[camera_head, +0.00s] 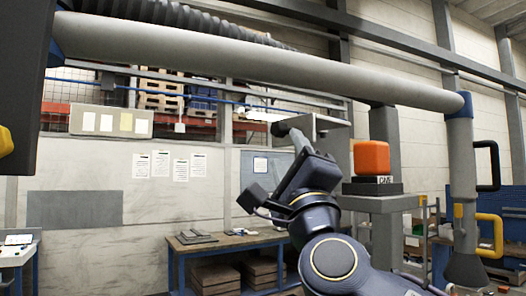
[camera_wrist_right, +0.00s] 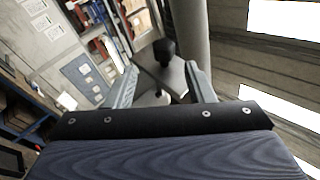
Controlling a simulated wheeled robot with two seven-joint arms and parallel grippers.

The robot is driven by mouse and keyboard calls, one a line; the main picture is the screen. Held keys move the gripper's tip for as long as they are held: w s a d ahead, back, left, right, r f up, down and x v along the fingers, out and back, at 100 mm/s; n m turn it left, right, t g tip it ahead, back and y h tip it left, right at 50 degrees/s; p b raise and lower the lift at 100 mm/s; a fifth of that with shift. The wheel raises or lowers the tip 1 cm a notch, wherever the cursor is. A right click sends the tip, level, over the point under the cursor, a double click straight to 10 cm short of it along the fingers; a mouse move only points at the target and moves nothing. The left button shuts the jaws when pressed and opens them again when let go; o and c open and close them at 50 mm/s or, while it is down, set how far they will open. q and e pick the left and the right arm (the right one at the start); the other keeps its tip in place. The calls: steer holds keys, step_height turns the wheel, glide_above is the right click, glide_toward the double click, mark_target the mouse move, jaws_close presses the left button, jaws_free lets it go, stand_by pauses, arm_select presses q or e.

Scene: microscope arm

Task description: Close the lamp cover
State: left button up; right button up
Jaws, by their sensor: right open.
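A grey box-like lamp housing (camera_head: 333,124) hangs below the long grey arm, right of centre in the head view. A dark round knob (camera_head: 282,129) shows at its left side. I take the flat grey plate (camera_wrist_right: 168,82) with the dark knob (camera_wrist_right: 164,50) in the right wrist view to be the lamp cover; how far it stands open I cannot tell. My right gripper (camera_head: 298,139) is open and reaches up at the housing. In the wrist view its fingers (camera_wrist_right: 160,68) stand on either side of the plate; contact is unclear. My left gripper is not in view.
The thick grey arm (camera_head: 250,62) crosses overhead to an upright post (camera_head: 461,150) with black and yellow handles. An orange block (camera_head: 371,158) sits on a grey pedestal just right of my gripper. A workbench (camera_head: 225,240) stands behind. A dark part (camera_head: 25,75) fills the left edge.

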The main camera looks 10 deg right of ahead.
mark_target(281, 133)
steer(key=shift+m, duration=0.3)
steer(key=p+x, duration=0.1)
steer(key=x, duration=0.1)
steer(key=p+x, duration=0.1)
steer(key=x, duration=0.1)
steer(key=p+x, duration=0.2)
steer(key=x, duration=0.1)
steer(key=shift+s+r, duration=0.25)
steer(key=shift+r, duration=0.05)
steer(key=shift+w+r, duration=0.2)
steer(key=shift+w, duration=0.25)
jaws_close()
